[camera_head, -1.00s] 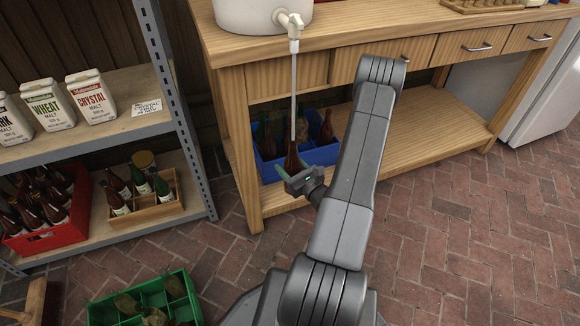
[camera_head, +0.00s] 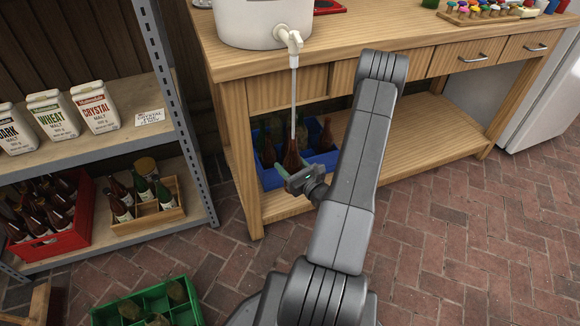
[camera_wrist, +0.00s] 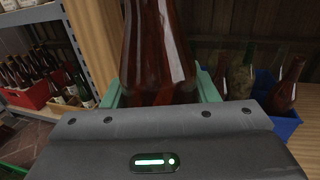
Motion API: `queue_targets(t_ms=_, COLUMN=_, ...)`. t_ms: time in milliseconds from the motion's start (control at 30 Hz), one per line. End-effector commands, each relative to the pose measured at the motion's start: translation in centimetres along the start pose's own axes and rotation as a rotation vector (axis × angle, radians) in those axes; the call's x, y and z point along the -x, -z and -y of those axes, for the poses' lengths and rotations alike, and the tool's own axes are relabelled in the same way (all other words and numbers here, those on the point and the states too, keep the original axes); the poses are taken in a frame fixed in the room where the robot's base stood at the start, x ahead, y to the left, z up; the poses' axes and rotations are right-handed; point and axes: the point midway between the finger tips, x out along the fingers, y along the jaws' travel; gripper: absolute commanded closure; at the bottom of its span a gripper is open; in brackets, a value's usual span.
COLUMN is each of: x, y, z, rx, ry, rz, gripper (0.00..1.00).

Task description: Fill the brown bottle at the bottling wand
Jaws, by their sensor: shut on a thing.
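The brown bottle (camera_head: 291,158) is upright in my gripper (camera_head: 283,172), under the bottling wand (camera_head: 294,100). The wand hangs from the white tap (camera_head: 289,42) of a white bucket (camera_head: 250,25), and its lower end meets the bottle's neck; how far inside it reaches I cannot tell. In the wrist view the bottle (camera_wrist: 158,55) stands between the green fingers of my gripper (camera_wrist: 158,92), which is shut on it. The bottle's top is outside the wrist view, and I cannot make out a liquid level in the dark glass.
A blue crate (camera_head: 318,163) with bottles stands on the bench's lower shelf, just behind. The bench leg (camera_head: 243,170) is close on the left. A green crate (camera_head: 130,308) is on the brick floor, and a red crate (camera_head: 70,238) on the left shelf.

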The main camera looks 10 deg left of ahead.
Motion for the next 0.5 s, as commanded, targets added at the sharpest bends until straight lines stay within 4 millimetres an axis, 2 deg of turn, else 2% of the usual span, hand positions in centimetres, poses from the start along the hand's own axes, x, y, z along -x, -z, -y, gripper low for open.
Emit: queue_targets(t_ms=500, x=0.0, y=-4.0, z=0.0, rx=0.0, ry=0.0, rz=0.002, gripper=0.76)
